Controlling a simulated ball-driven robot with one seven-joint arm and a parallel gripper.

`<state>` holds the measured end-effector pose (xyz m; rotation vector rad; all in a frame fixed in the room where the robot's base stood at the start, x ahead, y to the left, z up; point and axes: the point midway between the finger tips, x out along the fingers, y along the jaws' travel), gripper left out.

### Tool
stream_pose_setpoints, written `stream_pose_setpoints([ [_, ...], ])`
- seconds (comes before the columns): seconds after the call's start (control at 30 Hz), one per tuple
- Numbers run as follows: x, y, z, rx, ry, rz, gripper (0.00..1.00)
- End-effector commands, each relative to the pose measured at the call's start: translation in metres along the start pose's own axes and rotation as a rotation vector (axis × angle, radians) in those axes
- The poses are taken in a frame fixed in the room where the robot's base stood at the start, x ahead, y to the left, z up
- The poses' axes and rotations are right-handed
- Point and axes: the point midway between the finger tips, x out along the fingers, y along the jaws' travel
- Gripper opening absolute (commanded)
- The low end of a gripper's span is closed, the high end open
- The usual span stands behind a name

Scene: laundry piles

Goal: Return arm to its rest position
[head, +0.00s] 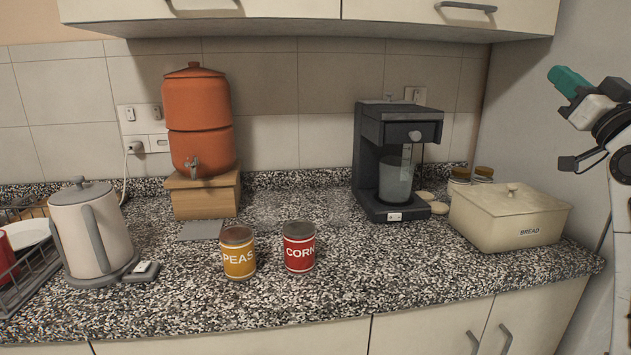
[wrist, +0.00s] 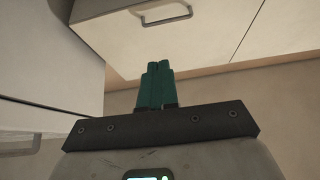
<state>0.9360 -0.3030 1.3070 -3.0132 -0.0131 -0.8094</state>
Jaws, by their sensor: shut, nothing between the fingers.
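My gripper (head: 571,82) is at the upper right of the head view, raised above the counter and to the right of it, with its teal fingers pointing to the upper left. In the wrist view the two teal fingers (wrist: 156,68) stand side by side, shut and empty. My gripper touches nothing that I can see. Part of my arm shows along the right edge of the head view.
A speckled counter (head: 340,295) holds a peas can (head: 238,258), a corn can (head: 299,252), a kettle (head: 95,235), a clay dispenser (head: 198,115), a coffee maker (head: 370,160) and a bread box (head: 510,220). Cupboards (head: 310,8) hang above. A wall stands behind my gripper.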

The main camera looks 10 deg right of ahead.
Motion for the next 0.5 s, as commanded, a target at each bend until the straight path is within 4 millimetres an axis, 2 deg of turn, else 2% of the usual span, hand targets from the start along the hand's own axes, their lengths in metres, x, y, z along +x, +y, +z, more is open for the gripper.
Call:
stream_pose_setpoints([
  [0.27,-0.018,-0.018,0.061,0.035,-0.138,0.004,0.0],
  [0.37,-0.03,-0.03,0.092,0.053,-0.212,0.003,0.0],
  [0.5,-0.059,-0.053,0.148,0.084,-0.355,0.003,0.0],
])
